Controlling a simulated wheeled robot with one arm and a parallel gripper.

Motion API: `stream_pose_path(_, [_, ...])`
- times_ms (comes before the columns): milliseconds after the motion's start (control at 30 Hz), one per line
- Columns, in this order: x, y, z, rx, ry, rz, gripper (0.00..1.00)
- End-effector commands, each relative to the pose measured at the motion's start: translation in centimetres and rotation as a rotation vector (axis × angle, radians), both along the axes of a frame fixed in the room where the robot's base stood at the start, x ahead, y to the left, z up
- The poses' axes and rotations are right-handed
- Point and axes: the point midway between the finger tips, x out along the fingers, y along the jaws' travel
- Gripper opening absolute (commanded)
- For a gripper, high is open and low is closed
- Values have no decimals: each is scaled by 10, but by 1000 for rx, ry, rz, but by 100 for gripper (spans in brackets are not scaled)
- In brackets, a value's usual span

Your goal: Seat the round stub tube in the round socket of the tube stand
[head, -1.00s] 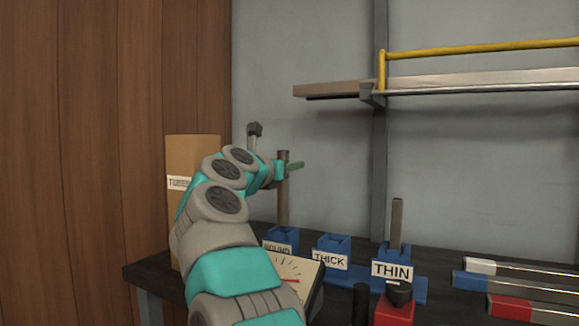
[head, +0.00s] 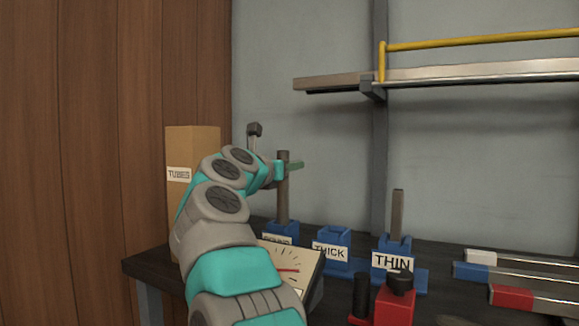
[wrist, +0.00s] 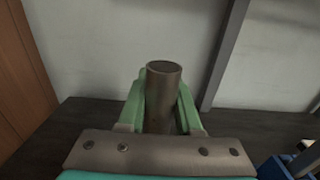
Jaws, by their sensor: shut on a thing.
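My gripper (head: 283,168) is shut on the round stub tube (head: 283,200), a grey-brown upright cylinder. In the wrist view the green jaws grip the tube (wrist: 163,100) from both sides, and its open top end stands above them. The tube's lower end meets the top of the blue round socket (head: 281,232) at the left of the tube stand (head: 420,280). The lower end is hidden by the socket's front wall, so how deep it sits cannot be told. The socket's label is partly covered by the gauge.
The empty THICK socket (head: 333,245) is in the middle; a thin tube (head: 397,215) stands in the THIN socket. A gauge (head: 290,268), a red object (head: 395,302) and several bars (head: 530,300) are nearby. A TUBES box (head: 190,150) stands behind my arm.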

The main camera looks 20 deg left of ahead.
Motion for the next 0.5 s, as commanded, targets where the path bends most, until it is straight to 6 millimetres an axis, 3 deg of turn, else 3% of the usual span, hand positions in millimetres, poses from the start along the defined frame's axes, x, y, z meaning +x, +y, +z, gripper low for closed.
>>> stream_pose_path(500, [0,0,-13,1,-1,0,0])
